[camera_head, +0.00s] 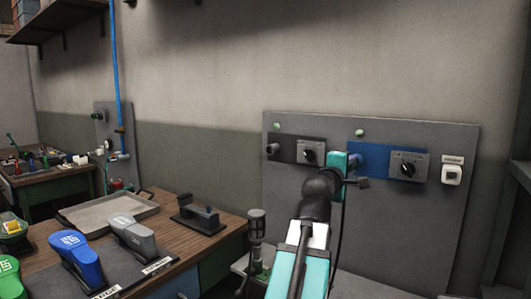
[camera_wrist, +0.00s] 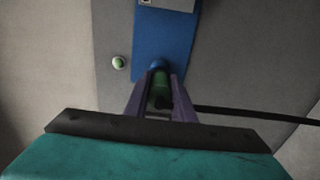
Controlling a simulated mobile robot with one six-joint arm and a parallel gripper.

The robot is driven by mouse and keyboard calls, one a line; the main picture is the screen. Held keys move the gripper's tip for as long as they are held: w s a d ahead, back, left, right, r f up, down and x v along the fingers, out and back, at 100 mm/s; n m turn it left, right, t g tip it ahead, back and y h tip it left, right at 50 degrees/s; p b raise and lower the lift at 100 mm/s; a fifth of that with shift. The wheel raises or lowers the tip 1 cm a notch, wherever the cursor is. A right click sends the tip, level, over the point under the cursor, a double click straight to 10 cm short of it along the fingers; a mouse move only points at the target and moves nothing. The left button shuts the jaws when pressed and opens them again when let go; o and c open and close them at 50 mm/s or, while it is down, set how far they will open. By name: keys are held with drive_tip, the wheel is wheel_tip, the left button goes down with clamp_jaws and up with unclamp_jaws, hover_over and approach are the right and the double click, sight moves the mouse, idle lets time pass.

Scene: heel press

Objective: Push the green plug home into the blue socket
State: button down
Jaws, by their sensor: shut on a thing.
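The green plug (camera_wrist: 160,92) sits between the two fingers of my gripper (camera_wrist: 160,88) in the wrist view, and the gripper is shut on it. Its front end meets the round blue socket (camera_wrist: 157,64) on a blue plate (camera_wrist: 165,35). The fingers hide part of the joint, so I cannot tell how deep the plug sits. In the head view my gripper (camera_head: 354,166) is at the left part of the blue plate (camera_head: 374,156); the plug and socket opening are hidden there.
A dark plate with another socket (camera_head: 273,148) is left of the blue plate on the grey panel (camera_head: 420,220). Rotary switches (camera_head: 407,168) and a white switch (camera_head: 452,173) are nearby. A black cable (camera_wrist: 250,114) runs right from the gripper. A workbench with heel-shaped tools (camera_head: 75,255) stands left.

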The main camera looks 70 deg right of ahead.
drive_tip(key=shift+s+d, duration=0.1)
drive_tip(key=shift+d, duration=0.25)
drive_tip(key=c, duration=1.4)
unclamp_jaws()
drive_tip(key=shift+c, duration=0.2)
drive_tip(key=shift+a, duration=0.1)
drive_tip(key=b+v, duration=0.9)
drive_tip(key=v, duration=0.4)
drive_tip(key=shift+a+b, duration=0.3)
drive_tip(key=shift+b, duration=0.05)
